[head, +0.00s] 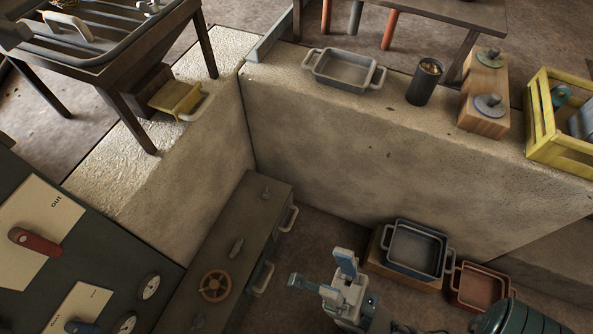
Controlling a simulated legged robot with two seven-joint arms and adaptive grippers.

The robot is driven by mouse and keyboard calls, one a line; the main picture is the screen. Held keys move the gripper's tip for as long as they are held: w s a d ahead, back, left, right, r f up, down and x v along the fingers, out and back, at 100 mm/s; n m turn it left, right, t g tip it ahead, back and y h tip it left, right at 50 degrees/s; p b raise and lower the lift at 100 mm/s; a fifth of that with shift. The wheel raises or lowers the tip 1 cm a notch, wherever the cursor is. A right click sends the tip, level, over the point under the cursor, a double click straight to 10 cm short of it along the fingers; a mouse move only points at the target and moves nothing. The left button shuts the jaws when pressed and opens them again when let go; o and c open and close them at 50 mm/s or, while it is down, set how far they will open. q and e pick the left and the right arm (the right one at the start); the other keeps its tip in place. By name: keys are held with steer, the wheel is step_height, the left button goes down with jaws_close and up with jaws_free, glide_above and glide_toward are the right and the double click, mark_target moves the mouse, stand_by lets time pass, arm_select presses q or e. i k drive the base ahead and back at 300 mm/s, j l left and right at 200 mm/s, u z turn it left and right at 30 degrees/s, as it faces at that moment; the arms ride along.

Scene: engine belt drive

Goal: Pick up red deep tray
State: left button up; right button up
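The red deep tray (483,287) is reddish-brown with loop handles. It sits low at the bottom right, beside a blue-grey tray (415,250), and its lower part is partly hidden by a dark green rounded shape in front. My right gripper (320,268) is at the bottom centre, left of both trays and apart from them. Its pale fingers are spread with nothing between them. My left gripper is not in view.
The blue-grey tray rests on a wooden block (376,262). A dark cabinet (229,262) with an orange handwheel stands left of my gripper. The concrete wall (370,160) behind bears a grey tray (344,70), a dark cup (425,82), wooden blocks and a yellow crate (540,130).

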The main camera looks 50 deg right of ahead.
mark_target(473, 290)
steer(key=z, duration=2.1)
steer(key=k+z, duration=0.25)
steer(key=k, duration=0.2)
steer(key=k+l+z, duration=0.1)
steer(key=k+z, duration=0.2)
steer(key=k+l+z, duration=0.25)
steer(key=k, duration=0.3)
